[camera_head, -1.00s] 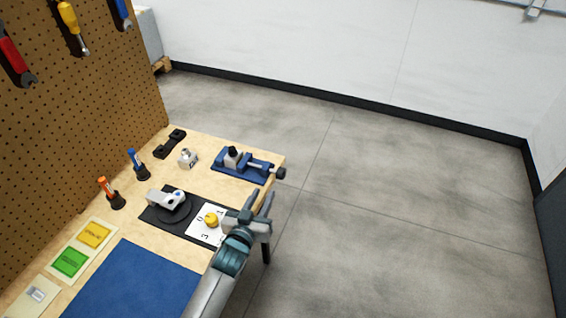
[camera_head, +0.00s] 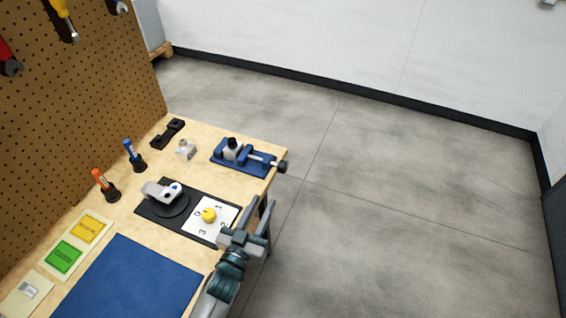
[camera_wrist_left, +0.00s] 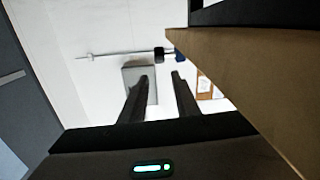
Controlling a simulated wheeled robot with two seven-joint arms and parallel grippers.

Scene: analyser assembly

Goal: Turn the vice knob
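The blue vice (camera_head: 226,164) lies at the far right corner of the workbench. Its black knob (camera_head: 283,167) sticks out past the right edge of the bench on a pale rod. My left gripper (camera_head: 261,203) is open and empty at the bench's right edge, nearer than the knob and well apart from it. In the left wrist view the two dark fingers (camera_wrist_left: 160,76) stand apart with nothing between them. A small dark piece and a blue bit beyond the fingers there may be the knob and vice, but I cannot tell surely. My right gripper is out of view.
A yellow dial (camera_head: 208,215) on a numbered plate and a grey clamp-like part (camera_head: 160,191) sit on a black base left of my gripper. A blue mat (camera_head: 130,280) lies nearer. A pegboard (camera_head: 80,110) stands left. Floor right of the bench is clear.

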